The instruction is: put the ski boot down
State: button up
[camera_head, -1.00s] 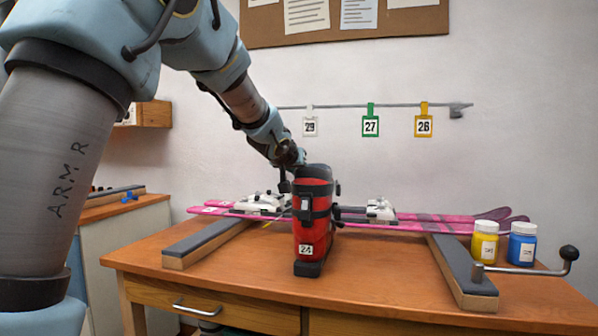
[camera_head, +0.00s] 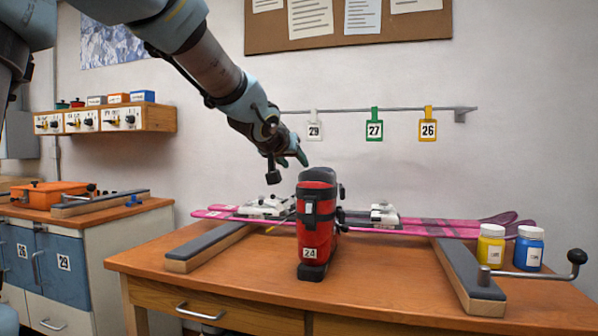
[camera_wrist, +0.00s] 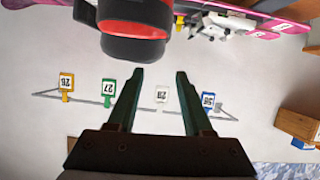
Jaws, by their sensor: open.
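The red and black ski boot (camera_head: 316,225) stands upright on the wooden bench, in front of the pink skis, with a label reading 24 low on its front. Its top also shows at the upper edge of the wrist view (camera_wrist: 137,28). My gripper (camera_head: 303,160) is above the boot's top and slightly left in the head view. In the wrist view my gripper (camera_wrist: 160,75) has its two green fingers spread apart with nothing between them. The boot is beyond the fingertips, apart from them as far as I can tell.
Pink skis (camera_head: 440,229) with white bindings lie behind the boot across two padded supports (camera_head: 210,248). A yellow jar (camera_head: 491,245) and a blue jar (camera_head: 528,248) stand at right, near a crank handle (camera_head: 577,256). Tags hang from a wall rail (camera_head: 345,110). The bench front right of the boot is clear.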

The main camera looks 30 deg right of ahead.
jog(key=shift+v, duration=1.4)
jog(key=w+a+f+n+g+y, duration=0.1)
jog(key=a+f+n+g+y, duration=0.45)
jog(key=a+f, duration=1.6)
jog(key=s+a+f+g+y, duration=0.1)
jog(key=s+a+f+y, duration=0.1)
jog(key=s+a+f, duration=0.3)
jog(key=s+a+f+n+g+y, duration=0.1)
jog(key=s+a+f, duration=0.5)
jog(key=a, duration=0.5)
jog(key=shift+s+g+y, duration=0.35)
jog(key=shift+s, duration=0.75)
jog(key=shift+n, duration=0.25)
notch_tip(320, 180, up, 16)
jog(key=p, duration=1.5)
jog(key=shift+p, duration=0.3)
